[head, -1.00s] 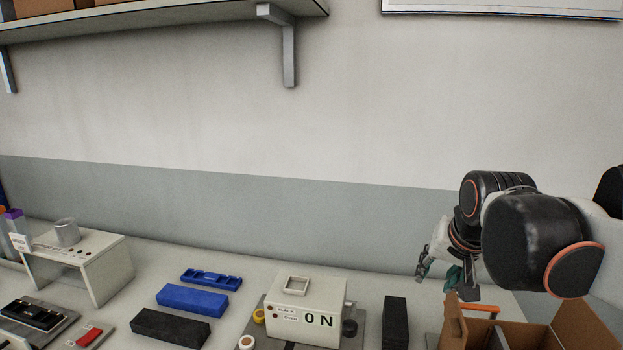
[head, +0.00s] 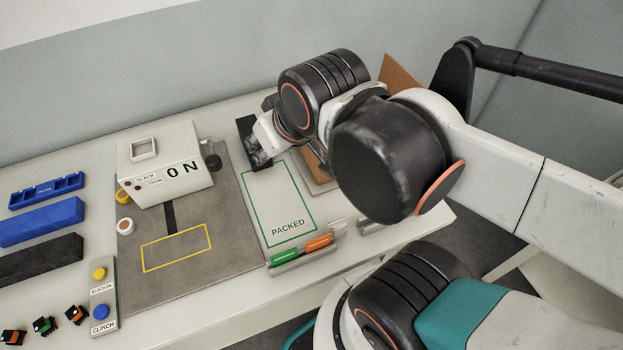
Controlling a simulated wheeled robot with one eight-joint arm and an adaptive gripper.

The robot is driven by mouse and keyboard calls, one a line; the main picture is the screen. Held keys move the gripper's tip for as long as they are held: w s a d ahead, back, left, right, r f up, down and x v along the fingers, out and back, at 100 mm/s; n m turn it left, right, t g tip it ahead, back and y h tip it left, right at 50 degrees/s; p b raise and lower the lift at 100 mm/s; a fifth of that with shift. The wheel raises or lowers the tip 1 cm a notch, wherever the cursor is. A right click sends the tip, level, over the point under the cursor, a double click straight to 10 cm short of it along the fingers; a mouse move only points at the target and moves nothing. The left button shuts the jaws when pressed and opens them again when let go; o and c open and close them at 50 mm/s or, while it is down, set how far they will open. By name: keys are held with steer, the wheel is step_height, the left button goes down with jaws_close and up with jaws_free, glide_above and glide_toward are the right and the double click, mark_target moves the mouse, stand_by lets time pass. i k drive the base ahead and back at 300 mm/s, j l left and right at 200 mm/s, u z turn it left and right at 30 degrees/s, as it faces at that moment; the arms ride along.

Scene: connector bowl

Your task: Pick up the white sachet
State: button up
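A small whitish piece (head: 338,229) shows at the right end of a small rack (head: 290,266), past a green and an orange packet. It looks like the white sachet, but it is pale and partly unclear. My gripper (head: 259,160) is at the back of the table, over the near part of a black block, left of the cardboard box and well behind the rack. Its fingers are small and dark here, so whether they are apart is unclear. No sachet shows in it.
A green-outlined PACKED area (head: 284,205) lies clear between gripper and rack. The white ON machine (head: 165,165) stands left on a grey plate (head: 200,272). A cardboard box (head: 398,75) is mostly hidden behind my arm. Blue and black blocks lie far left.

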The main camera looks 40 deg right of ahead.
mark_target(337, 228)
steer(key=k+j, duration=0.3)
steer(key=j, duration=0.15)
steer(key=k+j, duration=0.3)
steer(key=j, duration=0.15)
steer(key=i+j, duration=0.1)
steer(key=k, duration=0.1)
